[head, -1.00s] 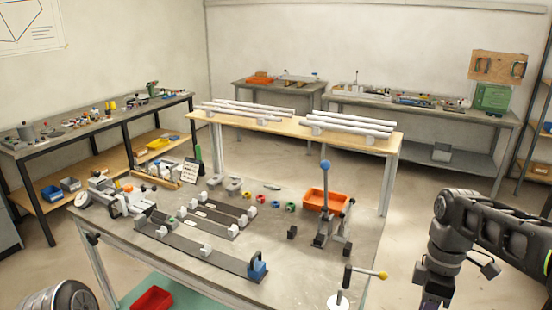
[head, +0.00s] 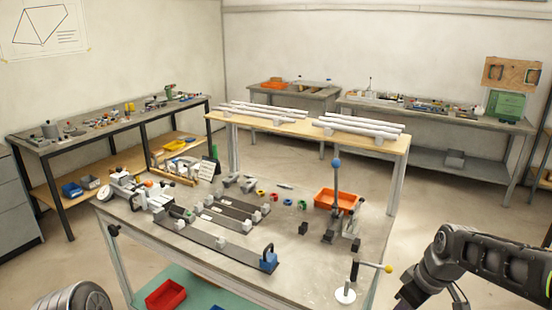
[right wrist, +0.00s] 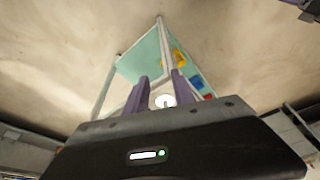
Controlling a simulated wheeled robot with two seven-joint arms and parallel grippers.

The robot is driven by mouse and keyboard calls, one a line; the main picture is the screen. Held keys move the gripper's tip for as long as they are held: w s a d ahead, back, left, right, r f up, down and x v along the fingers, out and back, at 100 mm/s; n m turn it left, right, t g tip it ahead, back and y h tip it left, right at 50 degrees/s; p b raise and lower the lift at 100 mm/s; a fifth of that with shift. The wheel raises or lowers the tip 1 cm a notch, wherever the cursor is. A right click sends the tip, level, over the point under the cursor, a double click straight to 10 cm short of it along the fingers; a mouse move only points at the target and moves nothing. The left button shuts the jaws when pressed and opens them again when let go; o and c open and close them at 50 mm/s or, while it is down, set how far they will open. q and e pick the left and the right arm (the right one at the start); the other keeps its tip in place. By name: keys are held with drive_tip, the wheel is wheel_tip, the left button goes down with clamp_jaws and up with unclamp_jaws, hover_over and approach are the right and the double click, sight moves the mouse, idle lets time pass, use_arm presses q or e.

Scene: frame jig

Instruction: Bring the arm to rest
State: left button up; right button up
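My right arm (head: 475,262) comes in from the right edge in the head view, over the floor to the right of the work table (head: 205,262). Its gripper is cut off by the bottom edge there. In the right wrist view my right gripper (right wrist: 160,82) shows two purple-grey fingers spread apart, with no object held between them. A pale round thing (right wrist: 165,100) shows beyond the fingers; I cannot tell what it is. My left gripper is not in view.
On the table are a blue-handled jig rail (head: 220,246), an orange bin (head: 338,200), a blue-knobbed upright lever (head: 336,185) and a yellow-knobbed stand (head: 355,280) at the near right corner, close to my right arm. Open floor lies right of the table.

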drive_tip(key=s+a+f+m+t+y, duration=0.15)
drive_tip(key=a+f+m, duration=0.25)
drive_tip(key=a+f, duration=0.5)
drive_tip(key=s+a+f+m, duration=0.25)
drive_tip(key=a+f, duration=0.25)
drive_tip(key=f, duration=0.8)
drive_tip(key=s+a+f+m+g, duration=0.1)
drive_tip(key=s+a+f, duration=0.3)
drive_tip(key=s, duration=0.5)
drive_tip(key=s+a+f+m+g, duration=0.1)
drive_tip(key=s+a+f, duration=0.3)
drive_tip(key=s, duration=0.6)
wheel_tip(320, 180, down, 3)
drive_tip(key=shift+s+r+g+y, duration=0.15)
drive_tip(key=shift+g+y, duration=0.3)
drive_tip(key=shift+g, duration=0.4)
